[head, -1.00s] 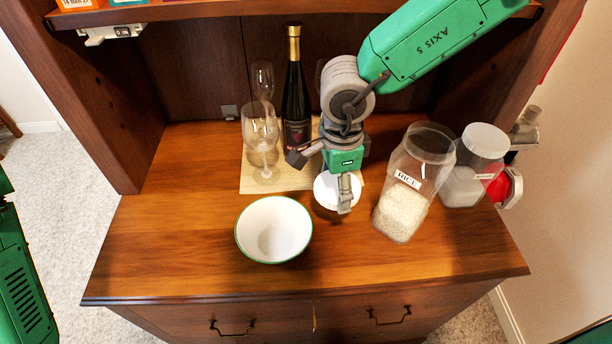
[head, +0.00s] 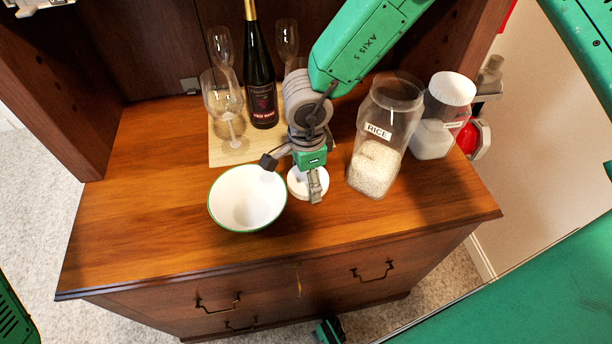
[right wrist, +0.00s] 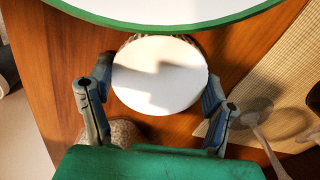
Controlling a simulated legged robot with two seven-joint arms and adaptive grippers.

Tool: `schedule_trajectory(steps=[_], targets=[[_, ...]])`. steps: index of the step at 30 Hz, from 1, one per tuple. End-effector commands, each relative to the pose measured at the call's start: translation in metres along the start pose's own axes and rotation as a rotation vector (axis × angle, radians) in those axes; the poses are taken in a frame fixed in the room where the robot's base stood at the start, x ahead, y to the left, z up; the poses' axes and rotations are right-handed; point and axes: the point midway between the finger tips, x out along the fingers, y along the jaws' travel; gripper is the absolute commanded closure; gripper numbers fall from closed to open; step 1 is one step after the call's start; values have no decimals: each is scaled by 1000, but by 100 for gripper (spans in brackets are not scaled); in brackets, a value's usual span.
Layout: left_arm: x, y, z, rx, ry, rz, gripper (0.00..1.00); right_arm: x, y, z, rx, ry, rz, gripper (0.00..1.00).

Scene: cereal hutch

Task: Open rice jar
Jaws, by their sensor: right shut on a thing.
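The clear rice jar (head: 375,168), labelled RICE and partly filled with white grains, stands on the counter with its top uncovered. My right gripper (head: 295,174) is left of the jar, shut on a round white lid (head: 302,186). In the right wrist view the lid (right wrist: 160,76) sits between the two fingers of the gripper (right wrist: 157,82). Whether the lid touches the counter is unclear.
A white bowl with a green rim (head: 247,198) is just left of the lid. A wine bottle (head: 261,75) and glasses (head: 225,100) stand behind on a woven mat (head: 222,152). A second lidded jar (head: 438,115) stands right of the rice jar. The front left counter is clear.

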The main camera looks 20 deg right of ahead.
Motion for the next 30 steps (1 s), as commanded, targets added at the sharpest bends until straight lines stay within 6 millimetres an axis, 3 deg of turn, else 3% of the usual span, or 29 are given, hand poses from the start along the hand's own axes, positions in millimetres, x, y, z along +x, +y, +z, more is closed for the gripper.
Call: schedule_trajectory(steps=[1,2,3,4,12,16,30], targets=[[0,0,0,0,0,0,0,2,0,0,1,0,1,61],[0,0,0,0,0,0,0,2,0,0,1,0,1,23],[0,0,0,0,0,0,0,2,0,-1,1,-1,1,9],[0,0,0,0,0,0,0,2,0,-1,1,-1,1,6],[0,0,0,0,0,0,0,1,0,0,1,0,0,6],[-3,0,0,0,0,0,0,-10,-1,0,1,-2,-2,6],[-22,0,-1,0,0,0,0,-103,-1,0,1,-2,-2,6]])
